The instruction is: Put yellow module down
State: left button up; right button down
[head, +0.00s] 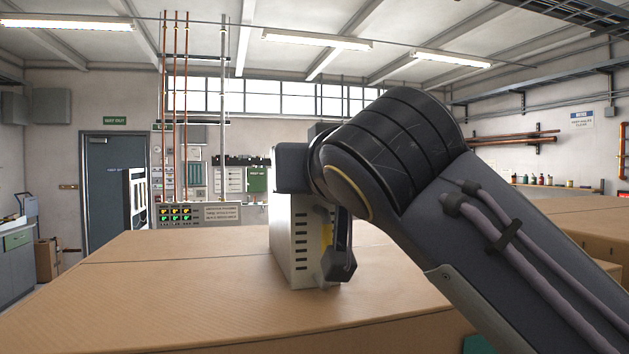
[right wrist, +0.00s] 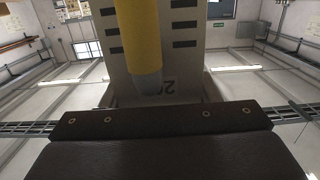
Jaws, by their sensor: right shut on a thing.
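The module is a pale grey upright case (head: 292,240) with dark vent slots and a yellow part (head: 327,234) on its right side. It stands upright over the brown top; I cannot tell whether its base fully touches. My right gripper (head: 340,262) is shut on the module at its right side, and my arm hides much of that side. In the right wrist view the yellow bar (right wrist: 138,32) with a grey tip lies before the grey panel (right wrist: 182,62), which has dark slots and upside-down digits. My left gripper is not in view.
The brown top (head: 150,290) is clear to the left and in front of the module. More brown boxes (head: 585,230) are at right. A grey door (head: 108,180) is in the back wall.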

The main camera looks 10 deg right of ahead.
jog(key=shift+s+a+r, duration=0.15)
jog(key=shift+s+r, duration=0.15)
jog(key=shift+f, duration=0.3)
jog(key=c, duration=0.8)
grip_release()
jog(key=shift+w+d+f, duration=0.1)
jog(key=shift+w+d, duration=0.1)
jog(key=o, duration=0.3)
jog(key=shift+s+a, duration=0.1)
jog(key=shift+r, duration=0.2)
jog(key=s+r+b, duration=0.1)
jog(key=s+b, duration=0.1)
jog(key=s, duration=1)
jog(key=shift+d, duration=0.25)
